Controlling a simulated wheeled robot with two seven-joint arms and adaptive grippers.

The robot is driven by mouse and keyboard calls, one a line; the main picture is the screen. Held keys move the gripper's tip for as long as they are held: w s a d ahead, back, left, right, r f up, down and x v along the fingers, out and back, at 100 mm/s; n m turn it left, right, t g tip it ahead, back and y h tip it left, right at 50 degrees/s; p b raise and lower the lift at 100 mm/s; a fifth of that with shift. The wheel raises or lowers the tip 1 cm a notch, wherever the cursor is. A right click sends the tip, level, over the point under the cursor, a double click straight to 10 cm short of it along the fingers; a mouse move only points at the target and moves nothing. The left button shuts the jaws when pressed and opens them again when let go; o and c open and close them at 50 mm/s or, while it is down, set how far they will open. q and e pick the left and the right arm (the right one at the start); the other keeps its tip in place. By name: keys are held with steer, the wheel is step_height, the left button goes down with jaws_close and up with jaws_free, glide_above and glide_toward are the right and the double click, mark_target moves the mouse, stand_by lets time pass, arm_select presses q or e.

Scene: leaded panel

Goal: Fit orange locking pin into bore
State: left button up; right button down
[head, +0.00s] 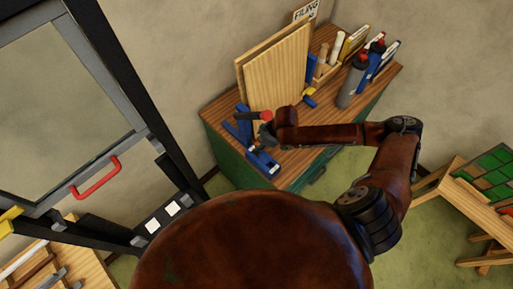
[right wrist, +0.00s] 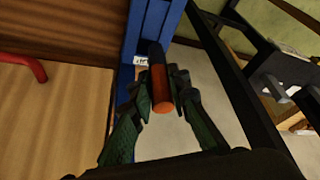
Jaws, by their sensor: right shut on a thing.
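My right gripper (right wrist: 160,88) has green fingers closed on the orange locking pin (right wrist: 162,102), which has a dark shank pointing away from me. The shank's far end overlaps the edge of a blue upright (right wrist: 148,25) with a small white label; I cannot tell whether they touch. I cannot make out the bore. In the head view my right gripper (head: 266,136) is small, beside the blue frame (head: 243,122) at the front of the wooden panels (head: 275,68). The pin cannot be told apart there. My left gripper is out of view.
The panels stand on a green bench with a wooden top (head: 222,108). A blue vice-like fixture (head: 262,163) sits at its front left. A grey bottle (head: 351,85) and books stand at the right. A dark-framed door with a red handle (head: 95,178) is at the left.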

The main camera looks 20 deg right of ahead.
steer(key=shift+w+d+f, duration=0.1)
steer(key=shift+w+f, duration=0.85)
steer(key=shift+f, duration=0.15)
step_height(320, 180, down, 3)
steer(key=shift+f+p, duration=0.2)
steer(key=shift+p, duration=0.45)
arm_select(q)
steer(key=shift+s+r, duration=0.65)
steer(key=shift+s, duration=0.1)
arm_select(e)
steer(key=c, duration=1.8)
jaws_free()
steer(key=shift+f, duration=0.1)
arm_select(q)
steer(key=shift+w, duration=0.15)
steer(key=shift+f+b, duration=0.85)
steer(key=shift+b, duration=0.05)
arm_select(e)
steer(key=v, duration=1.2)
